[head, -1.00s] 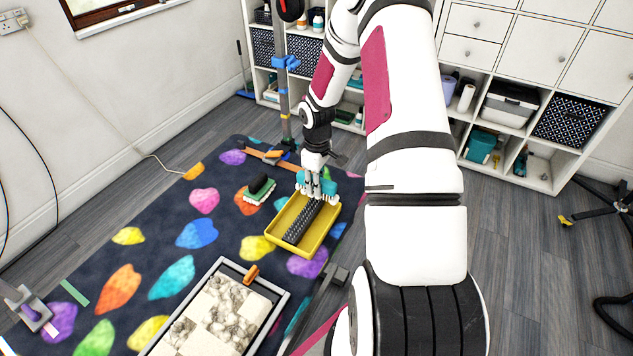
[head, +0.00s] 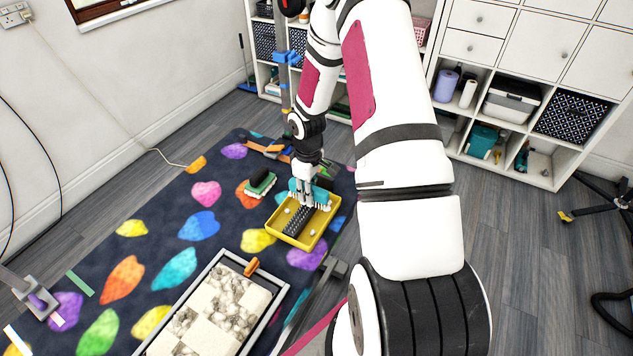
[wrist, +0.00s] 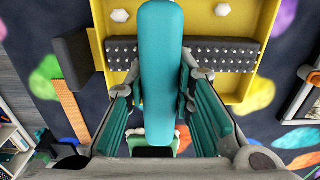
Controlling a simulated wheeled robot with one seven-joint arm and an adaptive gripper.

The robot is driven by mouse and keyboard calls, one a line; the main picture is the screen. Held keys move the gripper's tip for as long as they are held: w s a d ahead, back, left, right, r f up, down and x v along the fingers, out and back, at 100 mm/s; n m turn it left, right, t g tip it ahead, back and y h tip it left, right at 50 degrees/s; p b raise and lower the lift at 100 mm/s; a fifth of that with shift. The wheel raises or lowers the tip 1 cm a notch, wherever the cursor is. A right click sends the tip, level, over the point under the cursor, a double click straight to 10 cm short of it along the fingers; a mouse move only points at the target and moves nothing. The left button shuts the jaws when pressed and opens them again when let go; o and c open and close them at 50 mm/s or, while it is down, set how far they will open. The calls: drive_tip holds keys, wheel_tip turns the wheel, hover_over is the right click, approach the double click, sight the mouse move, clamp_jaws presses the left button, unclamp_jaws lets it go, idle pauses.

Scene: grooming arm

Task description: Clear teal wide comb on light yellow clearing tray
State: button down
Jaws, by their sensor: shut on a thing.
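The teal wide comb (wrist: 160,75) is held between my gripper's fingers (wrist: 165,108), which are shut on it. In the head view the comb (head: 301,187) lies across the far end of the light yellow clearing tray (head: 307,247), with pale tips along its lower edge. My gripper (head: 307,190) is over that end of the tray. I cannot tell whether the comb touches the tray. In the wrist view the comb passes over a dark studded bar (wrist: 215,53) in the tray (wrist: 265,20) and hides its middle.
Small white pieces (wrist: 120,16) are in the tray. A green-and-black brush (head: 260,184) lies on the patterned rug left of the tray. A grey-framed tray with a checkered surface (head: 197,290) is nearer. Shelves (head: 535,95) stand at the back.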

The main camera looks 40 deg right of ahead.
drive_tip(key=shift+s+a, duration=0.3)
drive_tip(key=shift+a, duration=0.4)
drive_tip(key=shift+s+a, duration=0.25)
drive_tip(key=shift+a, duration=0.4)
drive_tip(key=shift+p, duration=0.3)
drive_tip(key=shift+s+a+p, duration=0.35)
drive_tip(key=shift+s+a, duration=0.1)
drive_tip(key=shift+a, duration=0.75)
drive_tip(key=shift+s+a+p, duration=0.3)
drive_tip(key=shift+s+a, duration=0.1)
drive_tip(key=shift+a, duration=0.75)
drive_tip(key=shift+s+a+p, duration=0.35)
drive_tip(key=shift+s+a, duration=0.1)
drive_tip(key=shift+a, duration=0.75)
wheel_tip(320, 180, up, 8)
drive_tip(key=p, duration=0.3)
